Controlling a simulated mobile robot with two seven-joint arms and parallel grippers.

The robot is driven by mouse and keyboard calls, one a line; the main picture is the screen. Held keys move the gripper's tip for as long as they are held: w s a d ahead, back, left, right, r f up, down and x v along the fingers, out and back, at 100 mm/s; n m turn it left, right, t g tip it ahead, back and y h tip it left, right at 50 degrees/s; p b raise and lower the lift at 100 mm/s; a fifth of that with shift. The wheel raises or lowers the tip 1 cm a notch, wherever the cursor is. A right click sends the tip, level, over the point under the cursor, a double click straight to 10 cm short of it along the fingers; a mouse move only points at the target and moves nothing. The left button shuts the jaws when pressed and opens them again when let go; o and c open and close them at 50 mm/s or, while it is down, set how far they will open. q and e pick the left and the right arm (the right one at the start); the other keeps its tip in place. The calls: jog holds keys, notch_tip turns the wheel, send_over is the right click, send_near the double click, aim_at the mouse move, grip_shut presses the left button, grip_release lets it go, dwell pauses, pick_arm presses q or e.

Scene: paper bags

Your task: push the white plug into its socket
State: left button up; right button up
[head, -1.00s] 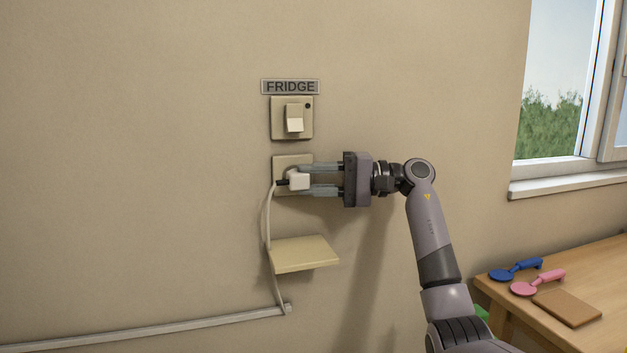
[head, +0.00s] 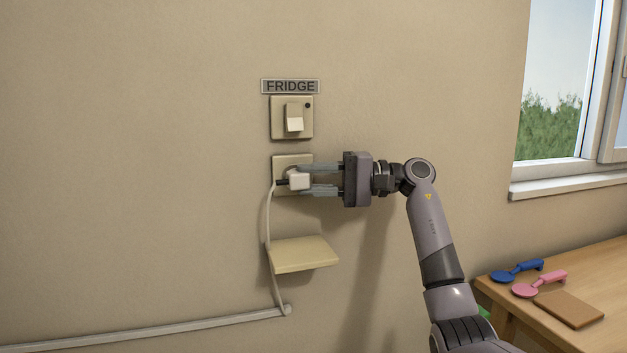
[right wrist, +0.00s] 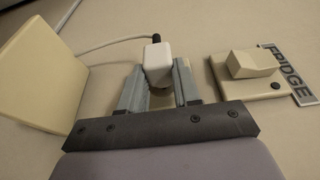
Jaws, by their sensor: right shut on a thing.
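The white plug (head: 299,180) is at the wall socket (head: 281,162), in front of its cream plate. It also shows in the right wrist view (right wrist: 157,62), with its grey cable leaving from one side. My right gripper (head: 312,179) reaches in from the right and is shut on the plug, one finger above and one below in the head view. The plug and fingers hide the socket's holes, and I cannot tell how deep the plug sits. My left gripper is not in view.
A cream switch (head: 293,119) sits above the socket, under a FRIDGE label (head: 290,86). A small cream shelf (head: 304,255) juts out below. A cable conduit (head: 150,331) runs low along the wall. A wooden table (head: 595,265) with blue and pink utensils stands right.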

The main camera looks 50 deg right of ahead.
jog(key=shift+b, duration=0.45)
jog(key=shift+w+d+p, duration=0.3)
jog(key=shift+w, duration=0.2)
dwell(0.6)
jog(key=o, duration=1.1)
jog(key=shift+o, duration=0.2)
jog(key=b+v, duration=0.1)
jog(key=v, duration=0.6)
